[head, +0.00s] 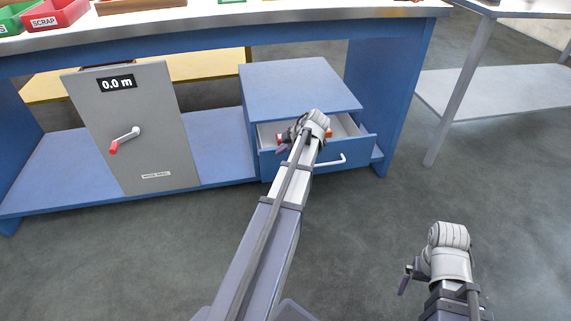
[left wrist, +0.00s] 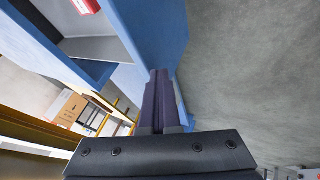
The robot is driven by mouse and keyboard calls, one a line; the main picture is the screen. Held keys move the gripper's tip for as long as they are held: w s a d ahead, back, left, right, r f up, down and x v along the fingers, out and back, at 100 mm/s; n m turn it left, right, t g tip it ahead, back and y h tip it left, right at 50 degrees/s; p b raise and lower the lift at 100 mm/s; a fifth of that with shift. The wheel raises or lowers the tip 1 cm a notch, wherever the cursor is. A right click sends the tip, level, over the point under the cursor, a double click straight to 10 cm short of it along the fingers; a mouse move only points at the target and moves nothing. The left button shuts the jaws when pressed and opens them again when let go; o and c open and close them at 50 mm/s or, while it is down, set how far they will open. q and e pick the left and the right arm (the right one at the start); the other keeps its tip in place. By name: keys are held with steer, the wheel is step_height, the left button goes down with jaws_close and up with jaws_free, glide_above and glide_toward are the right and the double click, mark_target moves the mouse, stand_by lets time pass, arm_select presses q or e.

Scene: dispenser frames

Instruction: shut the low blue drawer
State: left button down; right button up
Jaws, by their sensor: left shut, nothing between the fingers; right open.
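The low blue drawer (head: 325,157) is part-way out of a blue cabinet under the workbench. Its pale inside shows, with red items in it, and a white bar handle (head: 329,161) is on its front. In the head view my left gripper (head: 282,149) is at the left part of the drawer front, partly hidden by my wrist. In the left wrist view its dark fingers (left wrist: 158,75) are shut and empty, close against the blue drawer front (left wrist: 155,30); I cannot tell whether they touch. My right gripper (head: 403,287) is open over bare floor at the lower right.
A grey panel (head: 160,145) with a red-tipped crank stands left of the cabinet on the blue lower shelf (head: 60,175). The bench's blue right leg panel (head: 385,90) is just beside the drawer. A grey side table (head: 500,95) stands right. The floor before the drawer is clear.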

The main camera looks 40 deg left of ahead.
arm_select(q)
steer(key=w+a, duration=1)
steer(key=a, duration=0.1)
steer(key=shift+a, duration=0.25)
steer(key=shift+a+r, duration=0.1)
steer(key=shift+s, duration=0.1)
